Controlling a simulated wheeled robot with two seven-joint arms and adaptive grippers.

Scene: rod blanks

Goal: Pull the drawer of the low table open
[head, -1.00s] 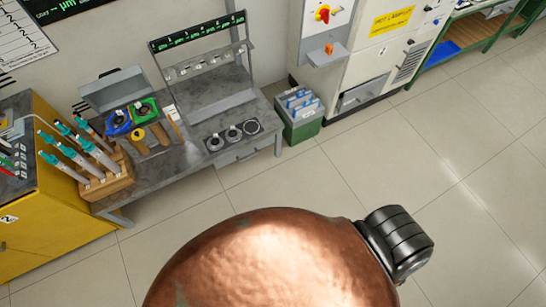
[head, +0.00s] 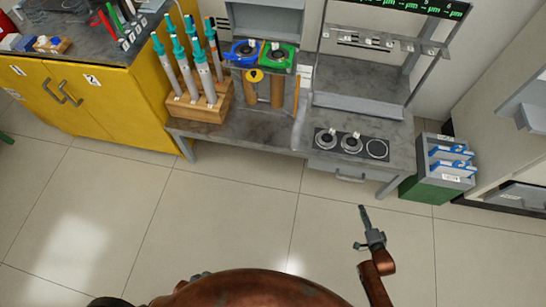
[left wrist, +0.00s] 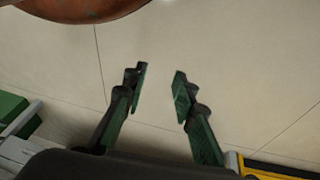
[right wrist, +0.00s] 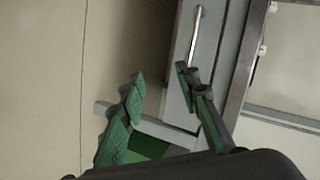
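The low grey table (head: 255,130) stands against the wall in the head view. Its drawer (head: 318,164) is under the right part of the top and looks closed, with a bar handle (head: 350,178) on its front. My right gripper (head: 363,212) is in front of the drawer, below and right of the handle and apart from it. In the right wrist view the right gripper (right wrist: 160,82) is open and empty, with the handle (right wrist: 196,32) beyond its fingers. My left gripper (left wrist: 160,75) is open and empty over bare floor, out of the head view.
A green bin (head: 428,190) with blue-and-white items stands close to the table's right end. A yellow cabinet (head: 110,100) adjoins its left end. A wooden rack (head: 205,104) of rods and a panel with round dials (head: 350,146) sit on the top. The floor in front is clear.

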